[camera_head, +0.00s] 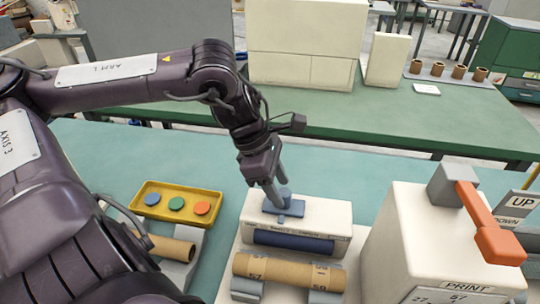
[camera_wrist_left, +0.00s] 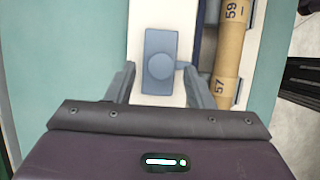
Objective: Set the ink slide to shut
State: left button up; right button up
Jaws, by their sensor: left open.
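The ink slide (camera_head: 290,209) is a small blue plate with a round knob on top of a white box (camera_head: 326,215). In the left wrist view the slide (camera_wrist_left: 160,75) shows from above, with its knob between my fingers. My left gripper (camera_head: 277,198) is open and points down at the knob. In the left wrist view its two fingers (camera_wrist_left: 160,84) stand on either side of the slide, apart from it. I cannot tell from the frames which setting the slide is at. My right gripper is not in view.
A cardboard tube (camera_head: 285,271) lies on grey supports in front of the white box. To the right stands a white PRINT machine (camera_head: 400,235) with an orange-handled lever (camera_head: 490,235). A yellow tray (camera_head: 150,215) with coloured discs is at left.

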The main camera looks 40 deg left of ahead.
aim_at(268, 202)
pick_arm(q)
jog(key=v, duration=0.5)
jog(key=shift+a+r, duration=0.1)
dwell(0.6)
